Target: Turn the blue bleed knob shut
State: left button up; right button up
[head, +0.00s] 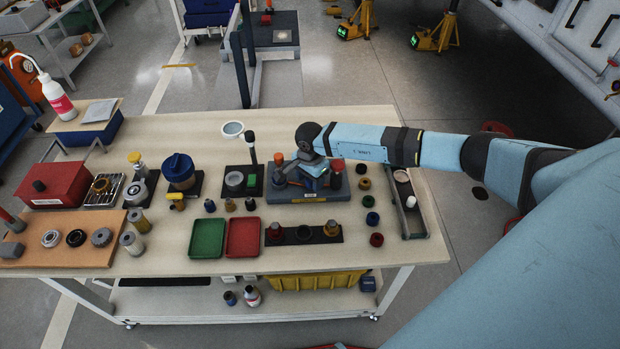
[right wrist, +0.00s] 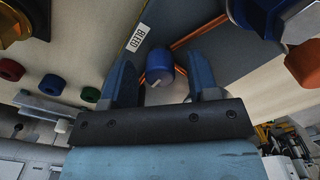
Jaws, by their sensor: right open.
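The blue bleed knob (right wrist: 160,66) shows in the right wrist view as a short blue cylinder with a pale mark on its end. A white "BLEED" label (right wrist: 136,39) is beside it on the dark panel. My right gripper (right wrist: 165,82) is open, with one finger on each side of the knob and a visible gap on both sides. In the head view my right gripper (head: 308,172) is over the dark grey block (head: 305,196) on the bench and hides much of it. I cannot make out the knob clearly there. My left gripper is in neither view.
Several coloured caps (head: 372,218) stand right of the block. A grey tray (head: 411,222) lies at the right edge. Bare bench shows behind.

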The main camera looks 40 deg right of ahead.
jog(key=c, duration=0.9)
jog(key=shift+c, duration=0.2)
